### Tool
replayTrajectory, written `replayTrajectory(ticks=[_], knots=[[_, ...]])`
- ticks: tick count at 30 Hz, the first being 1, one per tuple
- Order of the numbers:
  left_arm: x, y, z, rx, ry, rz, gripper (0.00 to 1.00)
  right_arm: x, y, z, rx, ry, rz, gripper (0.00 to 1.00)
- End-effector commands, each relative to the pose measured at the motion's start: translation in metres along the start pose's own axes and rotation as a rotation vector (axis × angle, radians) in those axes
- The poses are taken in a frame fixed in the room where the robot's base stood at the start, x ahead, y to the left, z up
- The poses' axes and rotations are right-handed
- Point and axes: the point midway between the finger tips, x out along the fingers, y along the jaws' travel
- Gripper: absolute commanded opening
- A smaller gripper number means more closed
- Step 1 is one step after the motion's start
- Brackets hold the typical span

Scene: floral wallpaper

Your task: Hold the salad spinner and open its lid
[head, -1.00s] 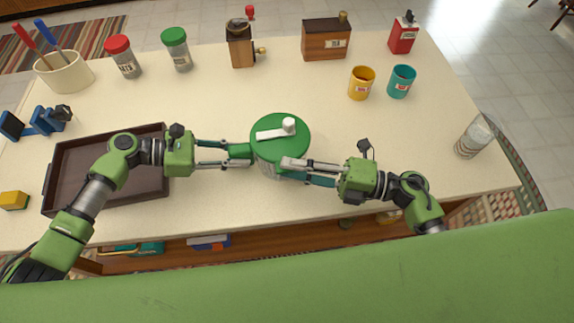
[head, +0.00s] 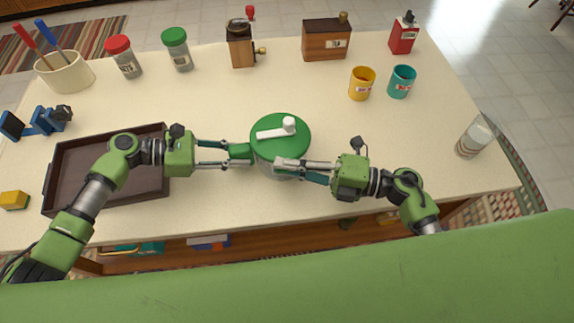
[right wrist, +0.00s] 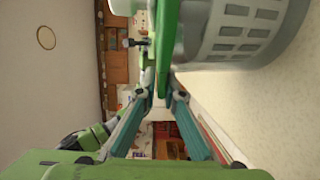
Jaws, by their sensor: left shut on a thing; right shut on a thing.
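The salad spinner's slotted grey bowl (right wrist: 240,42) stands on the table near its front. Its round green lid (head: 290,148) has a white crank (head: 275,131) on top. My left gripper (head: 240,152) comes in from the left and is shut on the spinner's green side handle (head: 238,150). My right gripper (head: 279,165) is at the front edge of the lid, with its fingers shut on the green rim. In the right wrist view the lid's rim (right wrist: 166,45) runs down to my fingertips. The lid appears to sit on the bowl; any gap cannot be told.
A dark tray (head: 60,160) lies left, under my left arm. Yellow (head: 361,84) and teal (head: 401,82) cups stand back right, and a glass (head: 472,138) stands near the right edge. Jars, a grinder (head: 240,45) and a wooden box (head: 326,40) line the back. The table right of the spinner is mostly clear.

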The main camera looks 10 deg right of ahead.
Motion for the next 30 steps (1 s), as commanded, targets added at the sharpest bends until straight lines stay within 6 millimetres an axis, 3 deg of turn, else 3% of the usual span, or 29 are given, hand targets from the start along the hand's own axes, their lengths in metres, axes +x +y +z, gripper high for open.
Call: replayTrajectory(ticks=[14,30], knots=[[-0.001,0.0,0.0,0.001,0.001,-0.001,0.03,0.003,0.055,0.012,0.297,-0.001,-0.133,0.0],[0.0,0.0,0.0,0.001,0.001,-0.001,0.03,0.022,0.12,0.057,0.778,-0.004,-0.322,0.0]])
